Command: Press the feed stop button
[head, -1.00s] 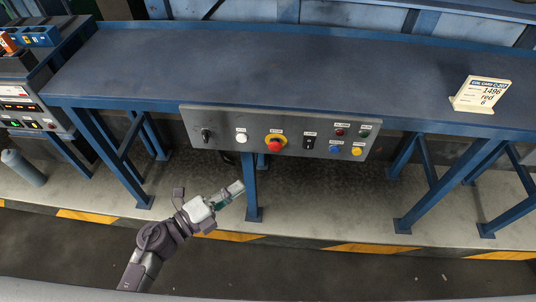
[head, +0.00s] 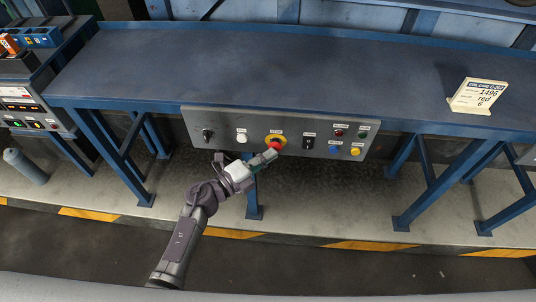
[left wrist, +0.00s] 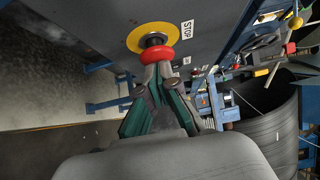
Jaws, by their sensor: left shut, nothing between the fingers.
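The feed stop button is a red mushroom button (head: 275,145) on a yellow disc, in the middle of the grey control panel (head: 225,117). In the left wrist view the red button (left wrist: 158,55) shows beside a STOP label (left wrist: 187,31). My left gripper (head: 270,155) is shut and empty, with its fingertips right at the lower edge of the button. In the left wrist view the fingertips (left wrist: 158,70) meet or overlap the red head; I cannot tell if it is pressed in. My right gripper is not in view.
The panel also holds a black switch (head: 207,135), a white button (head: 241,137), a black rocker (head: 308,142), a blue button (head: 334,149) and a yellow button (head: 355,151). A blue table leg (head: 253,200) stands below. A sign (head: 478,96) stands on the bench.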

